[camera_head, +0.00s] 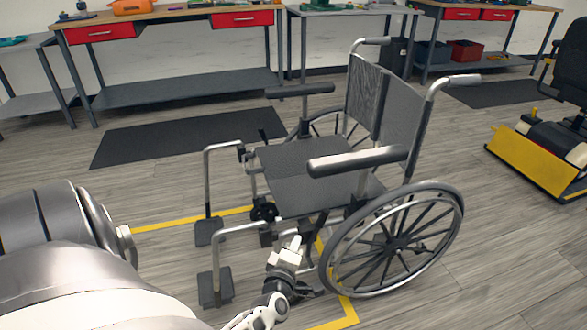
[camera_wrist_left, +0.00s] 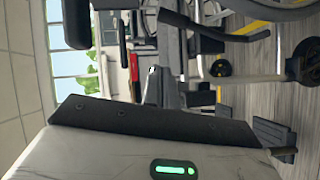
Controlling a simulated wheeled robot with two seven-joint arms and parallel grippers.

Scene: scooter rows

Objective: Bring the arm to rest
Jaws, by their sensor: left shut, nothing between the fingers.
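My left arm comes in from the lower left of the head view. My left gripper (camera_head: 295,243) is shut and empty. It appears low in front of the grey wheelchair (camera_head: 310,180), just left of its large right-hand wheel (camera_head: 395,240). Whether it touches the wheelchair cannot be told. The left wrist view is turned sideways and shows the pale gripper housing with a green light (camera_wrist_left: 175,169), with parts of the wheelchair beyond. My right gripper is not in view.
Yellow floor tape (camera_head: 190,219) runs under the wheelchair. Workbenches with red drawers (camera_head: 243,19) line the back wall, with dark mats (camera_head: 185,138) on the floor before them. A yellow-fronted machine (camera_head: 535,160) stands at the right. Floor at the lower right is clear.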

